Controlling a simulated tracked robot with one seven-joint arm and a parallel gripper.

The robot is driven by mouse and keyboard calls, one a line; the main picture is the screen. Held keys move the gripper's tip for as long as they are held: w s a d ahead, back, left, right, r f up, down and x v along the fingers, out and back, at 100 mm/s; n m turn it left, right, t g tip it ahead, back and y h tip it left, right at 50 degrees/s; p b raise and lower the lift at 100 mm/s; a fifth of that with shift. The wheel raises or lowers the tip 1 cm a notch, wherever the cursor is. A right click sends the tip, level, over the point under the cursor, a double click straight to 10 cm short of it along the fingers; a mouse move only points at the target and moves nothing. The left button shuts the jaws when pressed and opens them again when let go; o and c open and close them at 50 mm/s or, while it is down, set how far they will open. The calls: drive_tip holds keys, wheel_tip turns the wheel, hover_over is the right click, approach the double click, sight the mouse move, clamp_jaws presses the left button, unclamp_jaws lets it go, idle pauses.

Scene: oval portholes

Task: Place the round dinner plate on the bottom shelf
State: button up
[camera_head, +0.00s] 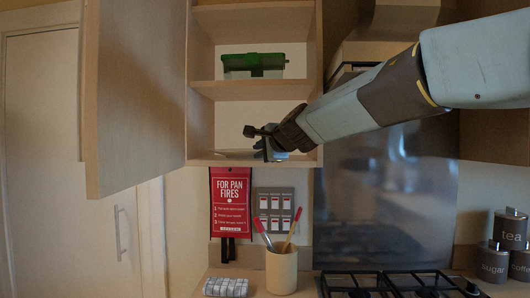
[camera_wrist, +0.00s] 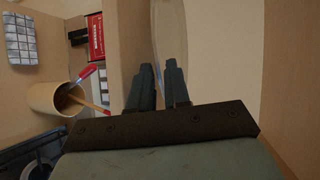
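The round dinner plate shows as a thin, pale, curved edge in the wrist view (camera_wrist: 172,28). In the head view a sliver of it (camera_head: 237,152) shows low in the cabinet, at the bottom shelf (camera_head: 208,160); my gripper hides its right part. My gripper (camera_head: 268,150) reaches into the cabinet from the right, just above the bottom shelf. In the wrist view my gripper's two dark fingers (camera_wrist: 160,66) stand a little apart, with the plate's near rim at their tips. I cannot see firm contact on both sides of the rim.
The open cabinet door (camera_head: 135,95) stands at the left. A green box (camera_head: 252,63) sits on the shelf above. Below are a utensil pot (camera_head: 281,270), a checked cloth (camera_head: 226,287), a red fire blanket (camera_head: 230,202) and a hob (camera_head: 395,284). My arm crosses the right side.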

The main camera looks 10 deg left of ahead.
drive_tip(key=v, duration=1.2)
drive_tip(key=d+m+t+h, duration=0.5)
drive_tip(key=d+m, duration=0.9)
drive_tip(key=m, duration=0.7)
drive_tip(key=s+d+f+m+g+h, duration=0.2)
drive_tip(key=s+d+f+m+h, duration=0.15)
drive_tip(key=d+m, duration=0.35)
drive_tip(key=s+d+f+m+g+h, duration=0.1)
drive_tip(key=s+d+f+m+h, duration=0.2)
drive_tip(key=m, duration=0.7)
drive_tip(key=s+d+f+m+g+y, duration=0.2)
drive_tip(key=s+f+m+g, duration=0.6)
drive_tip(key=s+f+m, duration=0.9)
wheel_tip(320, 180, down, 4)
drive_tip(key=d+m, duration=0.2)
drive_tip(key=m, duration=0.3)
drive_tip(key=shift+d+r+m+g+y, duration=0.2)
drive_tip(key=shift+m+g+y, duration=0.1)
drive_tip(key=shift+m+y, duration=0.1)
drive_tip(key=shift+a, duration=0.1)
